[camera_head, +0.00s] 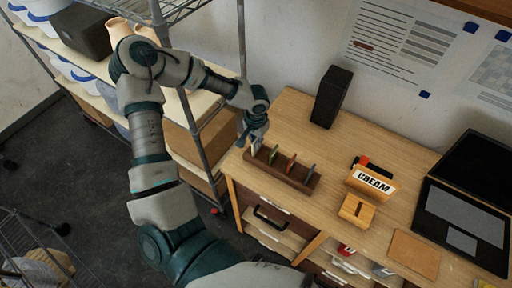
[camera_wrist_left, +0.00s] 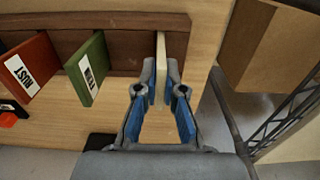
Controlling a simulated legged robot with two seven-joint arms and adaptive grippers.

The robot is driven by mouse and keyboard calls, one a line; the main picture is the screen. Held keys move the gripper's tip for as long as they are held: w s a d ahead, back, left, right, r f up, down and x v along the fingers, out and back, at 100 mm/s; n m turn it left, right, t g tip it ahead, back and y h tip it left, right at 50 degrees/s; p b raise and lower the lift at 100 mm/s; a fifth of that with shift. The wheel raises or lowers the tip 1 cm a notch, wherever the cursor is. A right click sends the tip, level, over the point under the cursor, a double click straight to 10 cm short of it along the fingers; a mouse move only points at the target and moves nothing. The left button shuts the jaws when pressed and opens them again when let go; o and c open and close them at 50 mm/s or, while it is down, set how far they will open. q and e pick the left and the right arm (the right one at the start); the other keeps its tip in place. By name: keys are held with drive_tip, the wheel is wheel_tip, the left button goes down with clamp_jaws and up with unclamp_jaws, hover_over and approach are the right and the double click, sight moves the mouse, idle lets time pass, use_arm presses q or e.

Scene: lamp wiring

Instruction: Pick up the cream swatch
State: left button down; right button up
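The cream swatch (camera_wrist_left: 161,58) is a thin pale upright slab at the right end of the dark wooden rack (camera_wrist_left: 125,50) in the wrist view. My left gripper (camera_wrist_left: 161,82) has one fingertip on each side of it, and both seem to touch its faces. The swatch's far end still lies in the rack. In the head view my left gripper (camera_head: 254,146) is at the rack's left end and mostly hides the swatch. A green swatch (camera_wrist_left: 90,68) and a rust swatch (camera_wrist_left: 30,66) stand beside it. My right gripper is not in view.
A sign reading CREAM (camera_head: 373,180) stands behind a slotted wooden block (camera_head: 356,210) on the desk. A black speaker-like box (camera_head: 331,96) stands behind the rack. A laptop (camera_head: 462,215) is at right.

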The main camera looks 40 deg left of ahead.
sight(256, 154)
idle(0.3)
use_arm(q)
drive_tip(key=shift+w+r, duration=0.1)
drive_tip(key=shift+r, duration=0.35)
drive_tip(key=r, duration=0.1)
drive_tip(key=s+r+b, duration=0.1)
drive_tip(key=shift+d+r, duration=0.25)
drive_tip(key=shift+r, duration=0.1)
drive_tip(key=s+d+b, duration=0.3)
drive_tip(key=s, duration=0.4)
drive_tip(key=s+d+r+b, duration=0.1)
drive_tip(key=s+d+b, duration=0.2)
drive_tip(key=s, duration=0.3)
drive_tip(key=shift+s+r, duration=0.2)
drive_tip(key=shift+s, duration=0.15)
